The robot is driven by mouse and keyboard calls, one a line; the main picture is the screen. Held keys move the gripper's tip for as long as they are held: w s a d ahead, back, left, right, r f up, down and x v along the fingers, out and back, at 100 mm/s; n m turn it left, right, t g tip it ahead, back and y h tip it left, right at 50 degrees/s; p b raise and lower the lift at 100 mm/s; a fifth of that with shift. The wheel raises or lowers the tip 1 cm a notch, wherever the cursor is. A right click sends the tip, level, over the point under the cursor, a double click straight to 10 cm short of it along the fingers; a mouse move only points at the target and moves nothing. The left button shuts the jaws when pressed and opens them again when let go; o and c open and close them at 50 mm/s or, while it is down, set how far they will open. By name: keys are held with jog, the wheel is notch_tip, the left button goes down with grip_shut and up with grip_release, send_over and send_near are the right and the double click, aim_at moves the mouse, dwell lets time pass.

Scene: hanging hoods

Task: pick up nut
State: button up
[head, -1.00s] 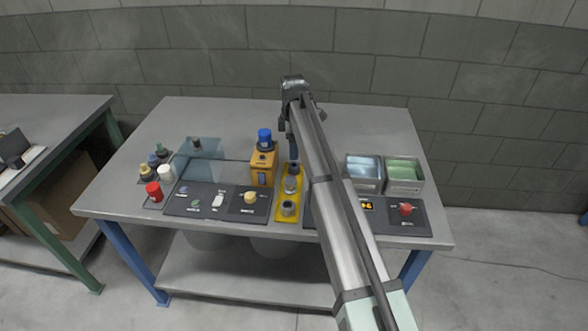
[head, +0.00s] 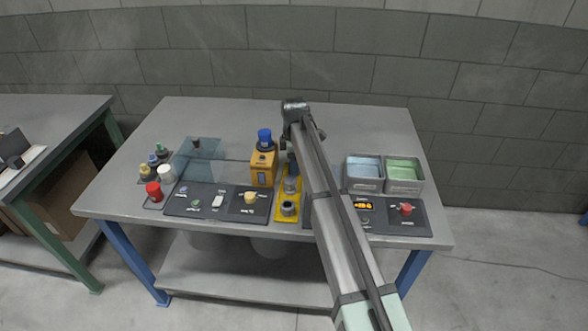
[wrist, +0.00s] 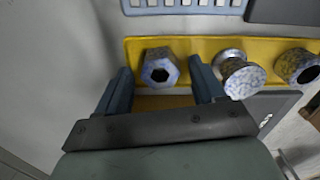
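The nut (wrist: 158,56) is a hexagonal, speckled grey-blue piece with a dark hole, at the left end of a yellow tray (wrist: 200,48) in the wrist view. My gripper (wrist: 160,68) is open. Its two blue-grey fingers reach toward the tray, one on each side of the nut in the picture, with visible gaps. I cannot tell whether the fingertips are down to the nut's height. In the head view the yellow tray (head: 279,213) stands near the table front, and my arm hides the nut and most of the gripper.
A spool-shaped part (wrist: 238,75) sits close beside my right finger, and another round part (wrist: 298,66) is farther right on the tray. An orange box with a blue knob (head: 262,166) stands left of the tray. Two metal bins (head: 364,185) stand to the right.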

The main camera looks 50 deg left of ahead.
jog(key=c, duration=1.2)
jog(key=shift+o, duration=0.2)
jog(key=shift+r, duration=0.1)
